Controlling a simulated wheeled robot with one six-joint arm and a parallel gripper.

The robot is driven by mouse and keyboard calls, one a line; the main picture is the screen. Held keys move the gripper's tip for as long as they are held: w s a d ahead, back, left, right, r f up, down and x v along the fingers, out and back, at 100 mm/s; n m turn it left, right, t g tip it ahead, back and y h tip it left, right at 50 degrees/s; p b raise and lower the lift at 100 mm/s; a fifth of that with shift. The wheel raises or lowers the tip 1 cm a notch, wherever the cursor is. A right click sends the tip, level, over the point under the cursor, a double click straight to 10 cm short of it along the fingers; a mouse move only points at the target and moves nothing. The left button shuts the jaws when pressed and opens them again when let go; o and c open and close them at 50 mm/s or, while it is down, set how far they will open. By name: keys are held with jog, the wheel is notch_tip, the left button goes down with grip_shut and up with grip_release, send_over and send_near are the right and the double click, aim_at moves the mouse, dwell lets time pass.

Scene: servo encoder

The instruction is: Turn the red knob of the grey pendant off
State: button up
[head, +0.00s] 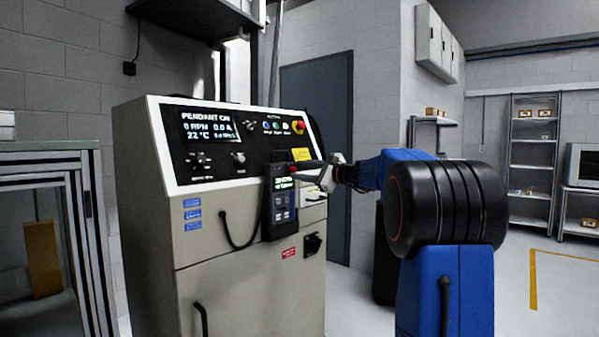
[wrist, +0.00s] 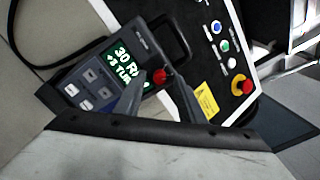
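The grey pendant (head: 279,222) hangs on the front of the console, its screen lit green. In the wrist view the pendant (wrist: 78,84) is tilted, and its screen shows large text partly covered by a finger. The red knob (wrist: 160,76) is at the pendant's lower right edge in that view. My gripper (wrist: 157,73) has its two fingers apart, one on each side of the knob; I see no clear contact. In the head view my gripper (head: 298,171) reaches the pendant's upper right from the right, and the knob is hard to make out there.
A red emergency button (wrist: 241,86) on a yellow base and small coloured buttons sit near my gripper. A black cable (head: 226,232) loops left of the pendant. Open floor lies to the right.

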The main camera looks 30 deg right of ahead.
jog(key=shift+w+a, duration=0.25)
jog(key=shift+w, duration=0.3)
grip_shut()
